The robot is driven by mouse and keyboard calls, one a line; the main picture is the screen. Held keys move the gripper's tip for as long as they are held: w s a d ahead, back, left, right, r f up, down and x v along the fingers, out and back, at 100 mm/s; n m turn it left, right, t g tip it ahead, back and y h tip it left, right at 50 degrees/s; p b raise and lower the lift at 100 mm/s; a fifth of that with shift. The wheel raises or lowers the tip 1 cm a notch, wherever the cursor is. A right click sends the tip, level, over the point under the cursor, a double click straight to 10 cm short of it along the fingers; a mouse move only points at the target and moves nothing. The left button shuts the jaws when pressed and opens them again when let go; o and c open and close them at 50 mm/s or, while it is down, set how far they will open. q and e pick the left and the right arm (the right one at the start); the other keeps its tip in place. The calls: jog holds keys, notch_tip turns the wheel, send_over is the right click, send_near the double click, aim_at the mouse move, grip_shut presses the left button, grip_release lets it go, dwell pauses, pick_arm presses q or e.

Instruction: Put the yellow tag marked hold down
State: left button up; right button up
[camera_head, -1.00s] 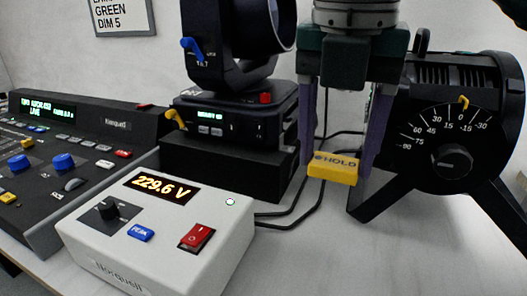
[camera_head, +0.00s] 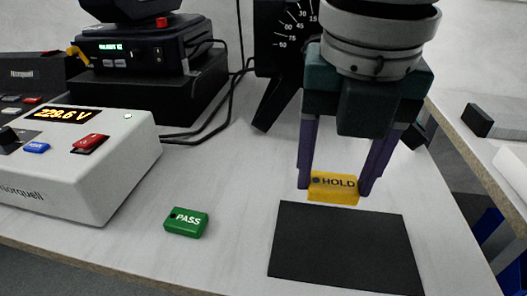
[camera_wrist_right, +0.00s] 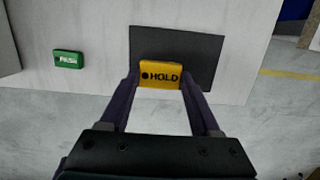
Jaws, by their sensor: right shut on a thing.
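The yellow tag marked HOLD (camera_head: 333,189) is between the purple fingers of my right gripper (camera_head: 334,186), which is shut on it. In the head view the tag shows at the far edge of a black mat (camera_head: 345,250). In the right wrist view the tag (camera_wrist_right: 160,74) overlaps the mat (camera_wrist_right: 205,50), with my right gripper's fingers (camera_wrist_right: 160,82) on both its sides. I cannot tell whether the tag touches the table or hangs above it. My left gripper does not show.
A green PASS tag (camera_head: 186,222) lies on the table left of the mat. A white meter box (camera_head: 110,165) reading 229.6 V stands further left. The table's right edge is near the mat, with a gap beyond.

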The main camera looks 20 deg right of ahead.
aim_at(334, 187)
notch_tip(334, 187, down, 4)
jog(key=shift+f+b, duration=0.1)
jog(key=shift+b, duration=0.3)
notch_tip(334, 187, down, 4)
jog(key=shift+f+b, duration=0.2)
jog(key=shift+b, duration=0.5)
jog(key=shift+r, duration=0.1)
jog(key=o, duration=1.3)
